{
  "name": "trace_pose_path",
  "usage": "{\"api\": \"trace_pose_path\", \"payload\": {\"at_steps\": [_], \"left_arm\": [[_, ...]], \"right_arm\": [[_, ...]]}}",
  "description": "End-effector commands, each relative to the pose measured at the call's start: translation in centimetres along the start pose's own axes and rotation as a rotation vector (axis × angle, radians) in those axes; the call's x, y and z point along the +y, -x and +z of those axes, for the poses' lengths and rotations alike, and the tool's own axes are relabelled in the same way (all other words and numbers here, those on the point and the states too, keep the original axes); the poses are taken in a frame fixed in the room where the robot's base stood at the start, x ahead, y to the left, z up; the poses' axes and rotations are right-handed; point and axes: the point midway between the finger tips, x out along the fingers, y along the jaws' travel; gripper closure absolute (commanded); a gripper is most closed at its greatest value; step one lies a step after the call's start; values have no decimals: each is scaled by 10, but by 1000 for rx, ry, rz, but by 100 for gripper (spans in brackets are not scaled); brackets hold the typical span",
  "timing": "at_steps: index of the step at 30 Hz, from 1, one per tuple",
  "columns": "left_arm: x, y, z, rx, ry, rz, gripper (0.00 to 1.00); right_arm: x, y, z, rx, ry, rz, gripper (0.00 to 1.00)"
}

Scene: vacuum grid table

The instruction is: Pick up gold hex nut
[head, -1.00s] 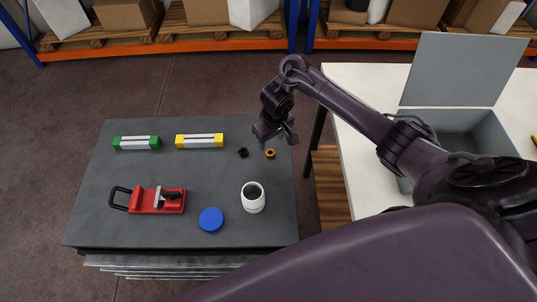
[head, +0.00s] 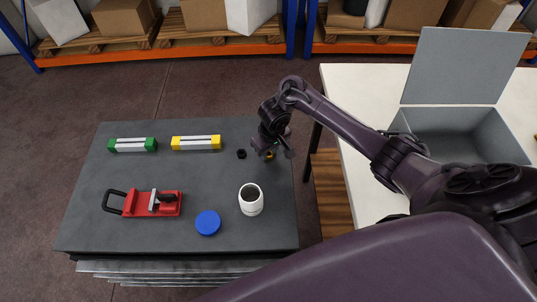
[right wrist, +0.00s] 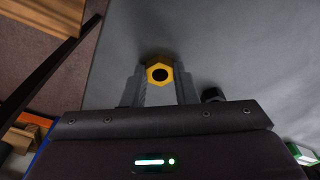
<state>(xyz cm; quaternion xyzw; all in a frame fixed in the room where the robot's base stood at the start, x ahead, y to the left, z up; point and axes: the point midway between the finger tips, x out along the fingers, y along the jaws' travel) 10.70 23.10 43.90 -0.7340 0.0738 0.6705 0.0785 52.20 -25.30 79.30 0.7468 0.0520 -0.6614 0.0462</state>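The gold hex nut (head: 269,155) lies on the dark grey table (head: 150,172) near its right edge, partly hidden by my gripper in the head view. In the right wrist view the nut (right wrist: 158,72) shows at the fingertips, with a finger on each side. My right gripper (head: 271,154) points down at the nut. Its fingers (right wrist: 158,84) are apart around the nut, and small gaps seem to show between them and it. A black hex nut (head: 241,154) lies just left of it. My left gripper is not in view.
A white cup (head: 251,206), a blue disc (head: 208,223) and a red vise-like tool (head: 150,204) stand nearer the front. Green-ended (head: 132,145) and yellow-ended (head: 196,143) blocks lie at the back. A grey open box (head: 440,135) stands on the white table (head: 345,95) at right.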

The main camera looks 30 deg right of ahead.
Motion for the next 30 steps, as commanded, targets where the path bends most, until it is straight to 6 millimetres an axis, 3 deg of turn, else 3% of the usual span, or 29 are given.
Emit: {"api": "trace_pose_path", "payload": {"at_steps": [1, 4, 17, 21, 30], "left_arm": [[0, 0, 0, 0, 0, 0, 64], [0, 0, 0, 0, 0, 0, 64], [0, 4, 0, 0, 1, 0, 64], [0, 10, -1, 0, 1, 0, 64], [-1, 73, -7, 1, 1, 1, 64]], "right_arm": [[0, 0, 0, 0, 0, 0, 85], [0, 0, 0, 0, 0, 1, 97], [0, 12, -2, 2, 0, 0, 97], [0, 34, -5, 3, 1, 1, 97], [2, 114, -15, 4, 2, 4, 97]]}}
